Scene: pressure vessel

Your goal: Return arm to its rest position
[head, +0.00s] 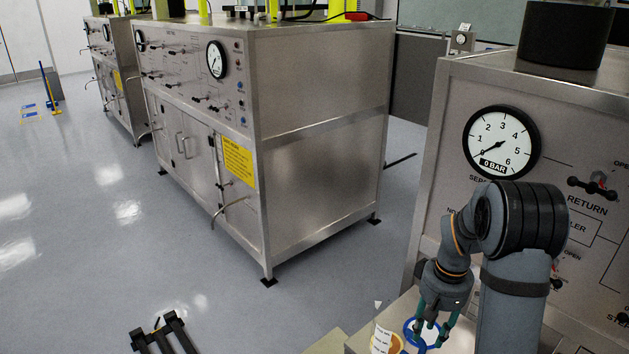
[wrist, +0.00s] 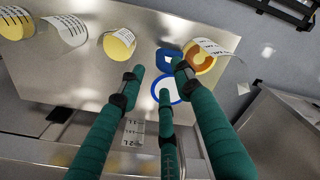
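My arm (head: 520,225) is bent in front of the instrument panel at the right of the head view. My gripper (head: 434,332) points down over a metal surface, low in that view. In the wrist view, the green fingers of my gripper (wrist: 160,84) are spread apart with a gap between their tips. A blue ring-shaped item with a white middle (wrist: 157,87) shows behind the fingertips, partly hidden by one finger. I cannot tell whether a finger touches it. Nothing is visibly gripped.
The panel with a gauge (head: 500,141) and valve handles (head: 592,187) stands close to my arm. Another steel cabinet (head: 320,165) stands across open floor (head: 80,230).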

